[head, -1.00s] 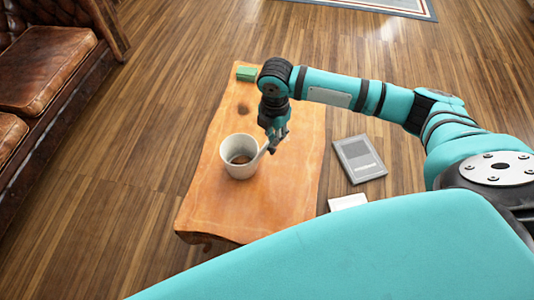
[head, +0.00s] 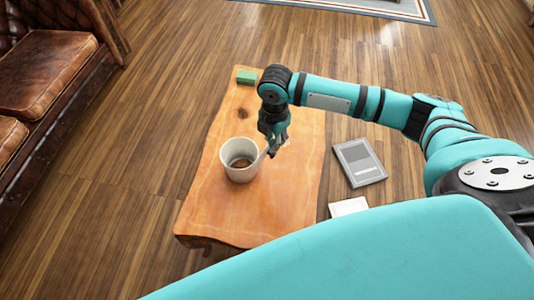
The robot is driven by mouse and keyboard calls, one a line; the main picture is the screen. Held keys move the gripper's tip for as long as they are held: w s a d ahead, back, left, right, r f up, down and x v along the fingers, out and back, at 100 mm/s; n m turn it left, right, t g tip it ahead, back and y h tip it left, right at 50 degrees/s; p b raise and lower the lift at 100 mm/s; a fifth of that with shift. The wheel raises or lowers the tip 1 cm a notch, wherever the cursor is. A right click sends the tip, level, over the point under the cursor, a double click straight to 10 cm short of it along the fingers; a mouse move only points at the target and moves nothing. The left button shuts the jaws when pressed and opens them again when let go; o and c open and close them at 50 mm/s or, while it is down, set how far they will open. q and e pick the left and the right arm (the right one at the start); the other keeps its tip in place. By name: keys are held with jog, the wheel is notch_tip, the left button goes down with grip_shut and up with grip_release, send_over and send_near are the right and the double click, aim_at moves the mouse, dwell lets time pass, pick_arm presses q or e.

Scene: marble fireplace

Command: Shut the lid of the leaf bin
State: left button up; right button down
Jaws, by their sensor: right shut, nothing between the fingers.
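A white round bin (head: 240,172) stands upright on the wooden table, with brown matter at its bottom. Its mouth is open to view from above. A thin pale flap, which looks like its lid (head: 263,157), stands up at the right side of the rim, partly hidden by my right gripper. My right gripper (head: 273,151) is shut and empty, just right of the bin by this flap. I cannot tell whether it touches the flap. My left gripper is not in view.
The low wooden table (head: 215,220) has free room in front of the bin. A green block (head: 246,76) lies at its far end. A grey book or device (head: 360,162) and a white card (head: 348,207) lie right of the table. A brown leather sofa (head: 45,80) is at the left.

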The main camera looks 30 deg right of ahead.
jog(key=shift+f, duration=0.25)
dwell(0.4)
jog(key=shift+f+b, duration=0.4)
jog(key=shift+f, duration=0.5)
jog(key=shift+r+p, duration=0.1)
jog(key=shift+p, duration=0.55)
